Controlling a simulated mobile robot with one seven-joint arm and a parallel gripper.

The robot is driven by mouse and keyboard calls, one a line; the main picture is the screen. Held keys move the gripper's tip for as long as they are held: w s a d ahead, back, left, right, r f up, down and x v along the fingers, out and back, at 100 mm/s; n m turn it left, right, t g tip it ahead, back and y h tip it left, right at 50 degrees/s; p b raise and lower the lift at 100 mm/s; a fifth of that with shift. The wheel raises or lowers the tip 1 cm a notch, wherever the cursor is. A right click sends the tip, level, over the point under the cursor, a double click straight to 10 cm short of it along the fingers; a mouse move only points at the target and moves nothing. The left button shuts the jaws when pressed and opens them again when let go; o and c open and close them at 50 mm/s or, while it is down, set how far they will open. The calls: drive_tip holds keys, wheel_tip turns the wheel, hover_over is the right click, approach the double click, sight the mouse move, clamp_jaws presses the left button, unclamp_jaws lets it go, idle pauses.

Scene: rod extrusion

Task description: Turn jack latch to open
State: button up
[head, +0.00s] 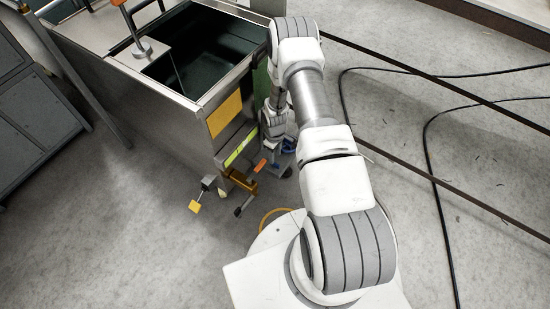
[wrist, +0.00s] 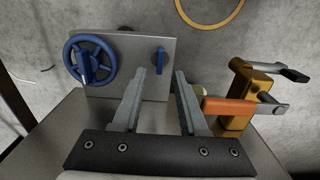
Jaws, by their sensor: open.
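An ochre jack body (wrist: 238,118) is at the right in the wrist view, with an orange handle (wrist: 243,105) pointing left from it. This handle looks like the latch. The jack (head: 241,181) and the orange handle (head: 260,165) also show in the head view, low at the cart's corner. My gripper (wrist: 160,72) is open and empty in the wrist view. Its right finger is left of the orange handle's tip, and I cannot tell whether they touch. In the head view my gripper's fingers are too small to make out clearly.
A grey plate carries a blue handwheel (wrist: 90,59) and a small blue lever (wrist: 159,60), just beyond my fingers. A black-ended lever (wrist: 282,70) sticks out from the jack's top. The metal cart (head: 150,110) stands left of my arm. Black cables (head: 432,170) cross the floor at right.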

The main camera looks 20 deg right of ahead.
sight(275, 164)
wheel_tip(275, 164, up, 12)
drive_tip(key=p, duration=0.3)
drive_tip(key=shift+s, duration=0.1)
idle(0.4)
